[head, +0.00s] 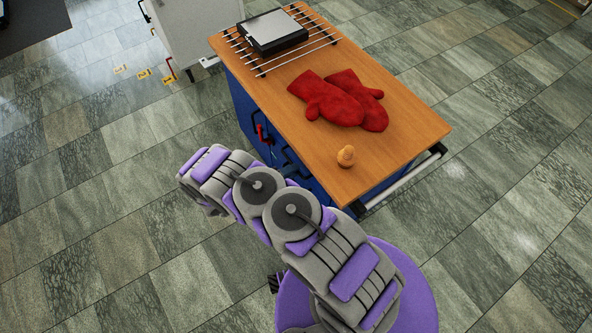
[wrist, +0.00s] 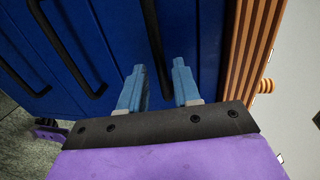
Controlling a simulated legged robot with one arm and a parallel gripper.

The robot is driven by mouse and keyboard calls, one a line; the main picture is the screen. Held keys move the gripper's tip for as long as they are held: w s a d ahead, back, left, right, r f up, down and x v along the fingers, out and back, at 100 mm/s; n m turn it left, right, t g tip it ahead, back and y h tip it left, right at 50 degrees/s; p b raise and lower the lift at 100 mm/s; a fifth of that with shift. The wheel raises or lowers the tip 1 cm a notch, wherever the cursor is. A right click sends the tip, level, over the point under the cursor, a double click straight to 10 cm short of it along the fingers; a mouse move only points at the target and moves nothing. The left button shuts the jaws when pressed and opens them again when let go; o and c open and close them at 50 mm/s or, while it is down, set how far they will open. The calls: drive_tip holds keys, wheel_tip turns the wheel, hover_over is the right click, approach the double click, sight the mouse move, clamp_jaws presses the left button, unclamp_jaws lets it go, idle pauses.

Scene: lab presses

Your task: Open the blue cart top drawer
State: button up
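The blue cart (head: 243,112) stands under a wooden top in the head view, its drawer side partly hidden by my arm. In the wrist view its blue fronts run sideways, with the wooden top edge at the right. The top drawer (wrist: 178,30) is the front closest to the wood and looks closed. Its black bar handle (wrist: 151,35) runs down between the two blue-grey fingers of my gripper (wrist: 158,86). The fingers are apart, one on each side of the bar; I cannot tell whether either touches it.
Lower black handles (wrist: 68,48) lie to the left in the wrist view. On the wooden top (head: 262,88) are red mitts (head: 335,100), a small orange object (head: 346,156), and a press-like device (head: 272,32) on a metal rack. A white cabinet (head: 197,28) stands behind.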

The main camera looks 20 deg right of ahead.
drive_tip(key=shift+x, duration=1.25)
drive_tip(key=shift+c, duration=0.3)
clamp_jaws()
drive_tip(key=shift+s, duration=0.1)
